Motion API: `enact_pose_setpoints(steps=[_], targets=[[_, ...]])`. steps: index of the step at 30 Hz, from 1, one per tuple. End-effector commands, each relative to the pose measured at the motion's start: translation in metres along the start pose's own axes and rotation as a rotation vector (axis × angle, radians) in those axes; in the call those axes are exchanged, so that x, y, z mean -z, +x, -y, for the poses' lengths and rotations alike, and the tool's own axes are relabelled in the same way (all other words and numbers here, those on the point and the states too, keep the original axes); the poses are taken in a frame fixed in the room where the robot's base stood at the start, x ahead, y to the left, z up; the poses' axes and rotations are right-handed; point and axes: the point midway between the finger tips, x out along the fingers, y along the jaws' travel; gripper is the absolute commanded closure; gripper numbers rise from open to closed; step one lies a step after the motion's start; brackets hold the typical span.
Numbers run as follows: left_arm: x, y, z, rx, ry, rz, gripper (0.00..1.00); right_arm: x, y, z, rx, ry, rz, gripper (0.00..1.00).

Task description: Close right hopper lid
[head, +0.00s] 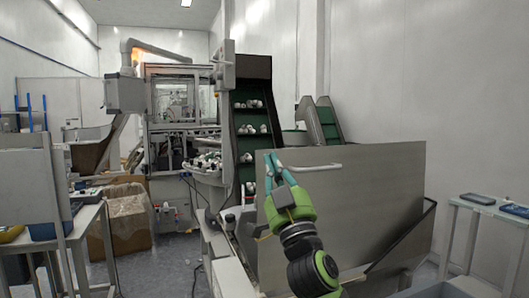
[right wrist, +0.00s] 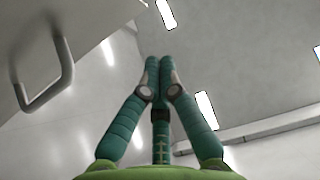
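The right hopper lid (head: 370,185) is a large grey metal panel that stands raised and upright in the head view. Its bar handle (head: 318,168) runs along the upper part of the panel. My right gripper (head: 270,156) is in front of the lid's upper left corner, left of the handle. In the right wrist view the handle (right wrist: 62,70) is at the left, apart from my fingers. The right gripper's fingertips (right wrist: 159,68) come together with nothing between them. My left gripper is not in view.
A dark inclined conveyor (head: 255,105) with white caps rises behind the lid. A table with small devices (head: 478,199) stands at the right, by the wall. A cardboard box (head: 128,215) and another table (head: 85,220) are at the left. Some grey floor is clear between them and the machine.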

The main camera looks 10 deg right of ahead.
Motion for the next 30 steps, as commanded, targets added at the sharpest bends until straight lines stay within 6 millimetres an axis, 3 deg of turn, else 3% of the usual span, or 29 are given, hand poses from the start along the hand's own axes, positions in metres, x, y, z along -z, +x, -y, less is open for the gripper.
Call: enact_pose_setpoints(steps=[1,9,25,30], targets=[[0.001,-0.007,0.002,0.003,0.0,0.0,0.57,0.004,0.015,0.0,0.0,-0.002,-0.002,1.0],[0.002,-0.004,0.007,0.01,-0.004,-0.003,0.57,-0.023,0.033,0.0,-0.001,0.002,-0.001,1.0],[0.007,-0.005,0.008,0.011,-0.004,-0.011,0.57,-0.028,0.038,0.0,0.001,-0.001,-0.001,1.0],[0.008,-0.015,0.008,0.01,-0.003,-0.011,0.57,-0.026,0.04,-0.006,-0.001,-0.001,0.013,1.0]])
